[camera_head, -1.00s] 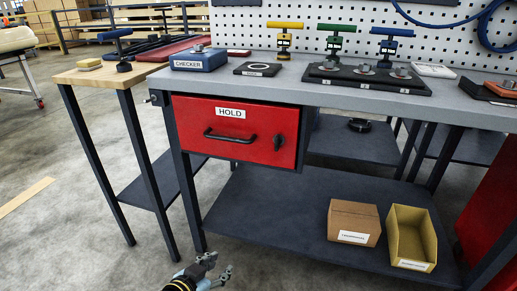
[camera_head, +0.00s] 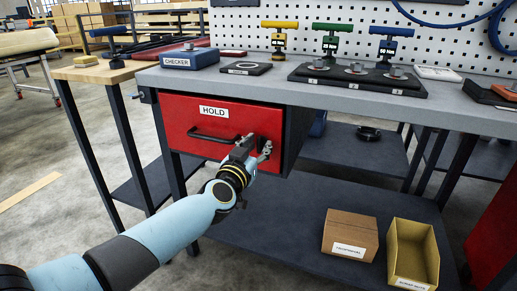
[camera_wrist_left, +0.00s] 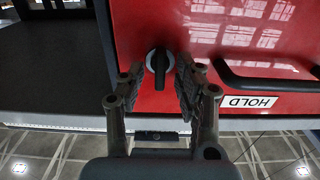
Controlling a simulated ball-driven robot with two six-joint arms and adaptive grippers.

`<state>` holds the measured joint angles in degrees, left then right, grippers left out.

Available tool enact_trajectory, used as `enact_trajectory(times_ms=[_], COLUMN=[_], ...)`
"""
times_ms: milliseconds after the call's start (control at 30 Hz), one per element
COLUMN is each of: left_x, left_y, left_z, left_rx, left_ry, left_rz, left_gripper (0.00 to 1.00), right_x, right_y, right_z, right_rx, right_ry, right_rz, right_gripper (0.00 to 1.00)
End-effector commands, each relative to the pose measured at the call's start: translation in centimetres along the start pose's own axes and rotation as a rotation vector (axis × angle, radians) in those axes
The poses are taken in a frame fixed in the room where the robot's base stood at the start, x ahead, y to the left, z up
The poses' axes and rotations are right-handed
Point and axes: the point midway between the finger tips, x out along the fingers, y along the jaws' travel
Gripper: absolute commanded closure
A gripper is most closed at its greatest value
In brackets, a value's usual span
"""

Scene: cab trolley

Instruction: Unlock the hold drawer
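The red hold drawer (camera_head: 185,127) sits under the left end of the workbench, with a white HOLD label (camera_head: 214,112) and a black bar handle (camera_head: 208,136). It looks closed. My left gripper (camera_head: 255,147) is in front of the drawer's right side and hides the lock knob in the head view. In the left wrist view the black knob (camera_wrist_left: 159,65) shows on the red front (camera_wrist_left: 220,30). The open fingers (camera_wrist_left: 158,85) stand on either side of it; I cannot tell if they touch it. My right gripper is not in view.
The grey bench top (camera_head: 300,95) holds a blue checker box (camera_head: 190,58), a black tray (camera_head: 358,82) and colored T-handle tools. A cardboard box (camera_head: 350,234) and a yellow bin (camera_head: 412,252) stand on the lower shelf (camera_head: 275,225).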

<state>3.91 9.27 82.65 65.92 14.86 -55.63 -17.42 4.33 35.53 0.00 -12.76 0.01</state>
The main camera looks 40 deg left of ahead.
Motion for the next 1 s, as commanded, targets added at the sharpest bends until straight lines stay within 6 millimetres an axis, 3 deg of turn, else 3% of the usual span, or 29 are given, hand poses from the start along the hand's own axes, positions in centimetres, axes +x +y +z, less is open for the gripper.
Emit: enact_trajectory(times_ms=[367, 600, 1000], left_x=[0.67, 0.65, 0.64], left_y=[0.02, 0.02, 0.01], left_z=[-0.04, -0.04, -0.04], left_rx=[0.001, 0.001, -0.019], left_ry=[0.000, 0.000, 0.000], left_rz=[0.001, 0.001, 0.000], left_gripper=[0.68, 0.99, 1.00], right_x=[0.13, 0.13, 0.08], right_y=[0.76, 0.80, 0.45], right_z=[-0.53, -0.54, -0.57], right_rx=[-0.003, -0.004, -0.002], right_ry=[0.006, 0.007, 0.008], right_rz=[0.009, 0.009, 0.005], right_gripper=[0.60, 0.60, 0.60])
